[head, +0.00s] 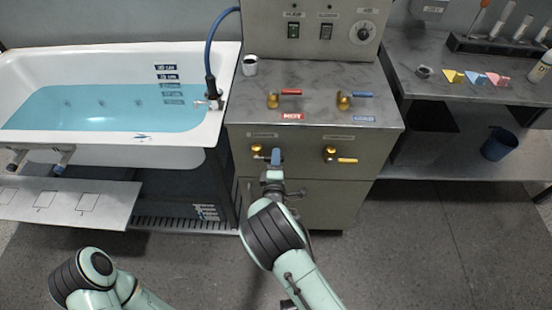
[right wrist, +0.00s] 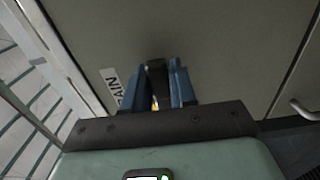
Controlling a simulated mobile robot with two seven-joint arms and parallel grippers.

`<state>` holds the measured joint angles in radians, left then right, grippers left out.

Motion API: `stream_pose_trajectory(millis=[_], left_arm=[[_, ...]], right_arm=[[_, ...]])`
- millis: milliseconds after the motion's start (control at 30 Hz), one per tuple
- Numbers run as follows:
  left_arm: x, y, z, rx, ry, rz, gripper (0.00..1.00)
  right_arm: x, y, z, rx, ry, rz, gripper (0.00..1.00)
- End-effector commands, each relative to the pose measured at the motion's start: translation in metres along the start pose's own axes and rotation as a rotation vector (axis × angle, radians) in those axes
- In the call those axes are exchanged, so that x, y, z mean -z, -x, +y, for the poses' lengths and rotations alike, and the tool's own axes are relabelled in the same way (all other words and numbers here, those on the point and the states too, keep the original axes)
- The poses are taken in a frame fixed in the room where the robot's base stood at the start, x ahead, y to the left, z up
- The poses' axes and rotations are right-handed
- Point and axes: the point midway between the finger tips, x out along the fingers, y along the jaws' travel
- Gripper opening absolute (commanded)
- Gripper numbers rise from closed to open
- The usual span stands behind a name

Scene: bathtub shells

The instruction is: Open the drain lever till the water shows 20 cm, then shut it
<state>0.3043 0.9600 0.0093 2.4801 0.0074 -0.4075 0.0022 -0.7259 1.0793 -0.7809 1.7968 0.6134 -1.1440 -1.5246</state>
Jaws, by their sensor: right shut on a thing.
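The bathtub (head: 225,75) holds blue water (head: 95,108). Several depth labels (head: 168,78) run down its far wall. The upper two show clear of the water; the lower ones look submerged, and their figures are too small to read surely. The drain lever's brass valve (head: 257,150) is on the cabinet front, at the left. My right gripper (head: 276,157) is shut on the drain lever, whose dark handle (right wrist: 157,78) shows between the blue fingers (right wrist: 168,88) beside the DRAIN label (right wrist: 111,88). The fingers hide much of the lever. My left gripper is out of view.
A second brass valve (head: 340,156) is to the right on the cabinet front (head: 310,205). Red (head: 290,92) and blue (head: 362,95) tap levers and a white cup (head: 250,65) are on top. A bench (head: 430,95) stands right. Floor is open in front.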

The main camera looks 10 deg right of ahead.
Motion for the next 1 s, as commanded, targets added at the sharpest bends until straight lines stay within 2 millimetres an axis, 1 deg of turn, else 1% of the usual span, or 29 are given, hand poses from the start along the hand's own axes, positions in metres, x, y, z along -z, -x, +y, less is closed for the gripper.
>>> stream_pose_trajectory(millis=[467,500,533,567,867,1000], left_arm=[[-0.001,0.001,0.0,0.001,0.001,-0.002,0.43],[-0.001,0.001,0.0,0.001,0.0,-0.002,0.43],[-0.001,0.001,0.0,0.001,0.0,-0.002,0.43],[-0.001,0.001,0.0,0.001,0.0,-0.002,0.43],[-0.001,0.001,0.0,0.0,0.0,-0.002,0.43],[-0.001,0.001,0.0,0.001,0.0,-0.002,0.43]], right_arm=[[0.0,0.0,0.001,-0.001,0.018,0.0,0.0],[0.0,0.0,0.001,-0.001,0.018,0.0,0.32],[0.0,0.0,0.001,-0.001,0.018,0.0,0.42],[0.0,0.0,0.001,-0.001,0.018,0.0,0.47],[0.0,0.001,0.001,0.0,0.015,0.0,0.47],[0.001,0.013,0.001,0.001,0.015,0.001,0.47]])
